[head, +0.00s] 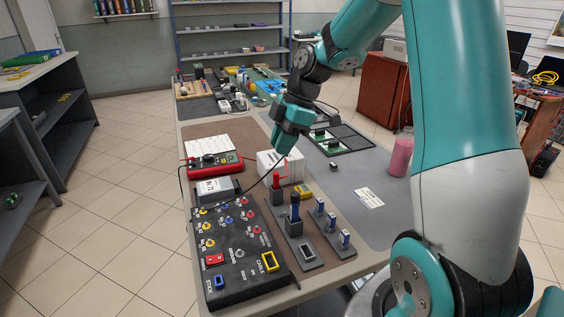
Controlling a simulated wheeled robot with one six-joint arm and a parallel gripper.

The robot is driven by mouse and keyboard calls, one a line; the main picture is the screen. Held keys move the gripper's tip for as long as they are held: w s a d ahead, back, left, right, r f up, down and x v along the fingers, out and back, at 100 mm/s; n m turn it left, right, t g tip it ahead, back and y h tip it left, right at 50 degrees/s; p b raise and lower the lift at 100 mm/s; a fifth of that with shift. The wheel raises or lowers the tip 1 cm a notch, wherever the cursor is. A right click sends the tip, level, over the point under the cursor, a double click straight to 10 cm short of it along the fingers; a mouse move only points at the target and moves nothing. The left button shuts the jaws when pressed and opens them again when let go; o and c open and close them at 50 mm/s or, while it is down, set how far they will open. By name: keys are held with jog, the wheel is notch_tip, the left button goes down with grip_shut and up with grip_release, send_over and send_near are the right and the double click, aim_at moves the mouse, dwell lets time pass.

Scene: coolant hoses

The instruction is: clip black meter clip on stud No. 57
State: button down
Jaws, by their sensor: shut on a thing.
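My gripper (286,147) points down above the bench, over the white box, shut on the black meter clip, which is mostly hidden by the fingers. A thin black lead runs from it down to the left toward the black stud board. The board (240,283) lies at the near left of the bench, with yellow, blue and red studs in columns. Its number labels are too small to read, so I cannot tell which stud is No. 57. The red meter (228,167) lies behind the board. The gripper is well above and behind the studs, apart from them.
A red-topped piece (276,181) stands upright in a dark block beside the board. A blue-handled piece (295,207) and small blue-and-white parts stand on grey plates at right. A white box (280,166) is below the gripper. A pink bottle (401,155) stands at the right edge.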

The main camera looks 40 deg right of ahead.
jog(key=shift+r+p, duration=1.2)
jog(key=shift+r, duration=0.8)
jog(key=w+a+f+b, duration=0.1)
jog(key=a+f+b, duration=0.3)
jog(key=f, duration=0.1)
jog(key=w+a+f+b, duration=0.2)
jog(key=a+f+b, duration=0.2)
jog(key=a+f, duration=0.1)
jog(key=w+a+f+b, duration=0.1)
jog(key=a+f+b, duration=0.3)
jog(key=f, duration=0.3)
jog(key=shift+w+a, duration=0.3)
jog(key=shift+a, duration=0.25)
jog(key=shift+f+b, duration=0.6)
jog(key=shift+f, duration=0.05)
jog(key=shift+f, duration=0.1)
jog(key=shift+f, duration=0.25)
jog(key=shift+f+b, duration=0.45)
jog(key=shift+f, duration=0.05)
